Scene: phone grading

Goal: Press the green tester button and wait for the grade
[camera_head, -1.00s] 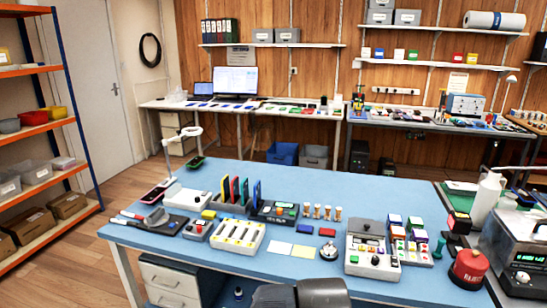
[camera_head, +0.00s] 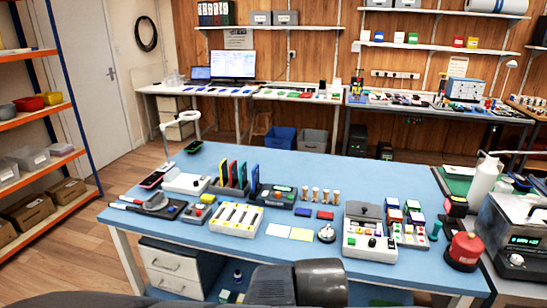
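A grey-white box (camera_head: 370,238) with coloured buttons stands at the right front of the blue table. A small green button (camera_head: 351,241) shows at the left of its front panel. A dark device (camera_head: 275,197) with a small lit green display stands at the table's middle, beside upright coloured phone-like slabs (camera_head: 233,170). At this size I cannot tell for sure which device is the tester, nor read a grade. My gripper is not in view. Only dark rounded parts of my arm show at the bottom centre, in front of the table.
The blue table (camera_head: 340,175) has clear room at its back. A white tray with yellow strips (camera_head: 236,219), cream cards (camera_head: 289,231) and a round silver piece (camera_head: 326,234) lie near the front. A red canister (camera_head: 464,249) stands at the right end.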

